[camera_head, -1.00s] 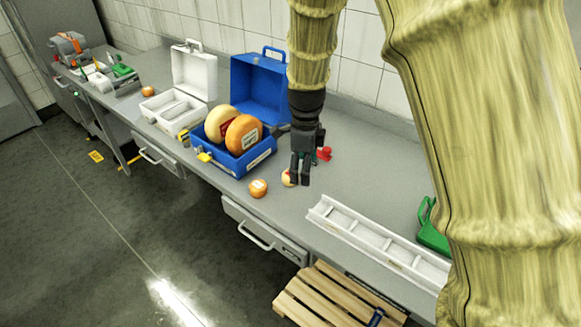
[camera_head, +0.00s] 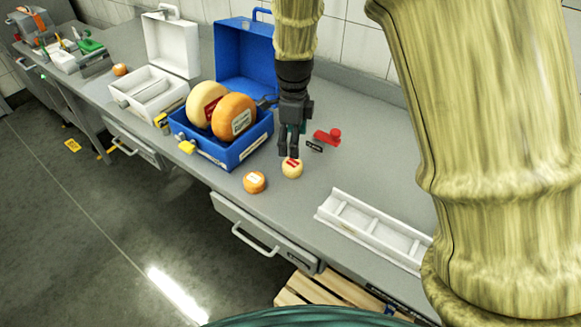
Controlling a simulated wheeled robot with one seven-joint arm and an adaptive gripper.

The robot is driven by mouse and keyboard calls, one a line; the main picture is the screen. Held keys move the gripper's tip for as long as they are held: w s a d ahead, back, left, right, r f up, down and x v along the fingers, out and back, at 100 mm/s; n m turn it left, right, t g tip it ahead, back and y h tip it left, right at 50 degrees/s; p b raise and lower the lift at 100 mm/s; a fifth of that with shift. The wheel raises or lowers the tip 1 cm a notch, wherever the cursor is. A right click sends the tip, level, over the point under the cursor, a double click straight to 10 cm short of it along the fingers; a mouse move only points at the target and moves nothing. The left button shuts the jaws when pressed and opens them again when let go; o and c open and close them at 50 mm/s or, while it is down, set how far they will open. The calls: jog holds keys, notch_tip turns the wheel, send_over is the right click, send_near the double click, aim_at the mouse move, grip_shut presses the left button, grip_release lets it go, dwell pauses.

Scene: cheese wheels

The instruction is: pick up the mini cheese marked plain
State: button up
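A small pale mini cheese (camera_head: 292,170) with a red label sits on the grey counter. A small orange mini cheese (camera_head: 255,183) with a white label sits to its left and nearer the front edge. The writing on both labels is too small to read. My gripper (camera_head: 289,153) points down, with its fingertips just above or behind the pale cheese's top. I cannot tell if they touch it, and the gap between the fingers is unclear. Another small orange cheese (camera_head: 120,69) sits far left along the counter; its label is not readable.
An open blue case (camera_head: 240,152) holding two large cheese wheels (camera_head: 234,116) stands left of my gripper. A red stamp-like object (camera_head: 329,136) and a small black piece (camera_head: 314,146) lie right. A white divided tray (camera_head: 375,228) lies front right; an open white case (camera_head: 150,98) stands left.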

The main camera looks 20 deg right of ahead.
aim_at(293, 163)
jog(key=shift+s+f, duration=0.1)
jog(key=shift+f, duration=0.15)
notch_tip(293, 163, down, 4)
jog(key=shift+a+p, duration=0.1)
jog(key=shift+p, duration=0.45)
jog(key=shift+f, duration=0.4)
jog(key=shift+f+p, duration=1.15)
jog(key=shift+f, duration=1.4)
jog(key=shift+w, duration=0.2)
jog(key=c, duration=1.2)
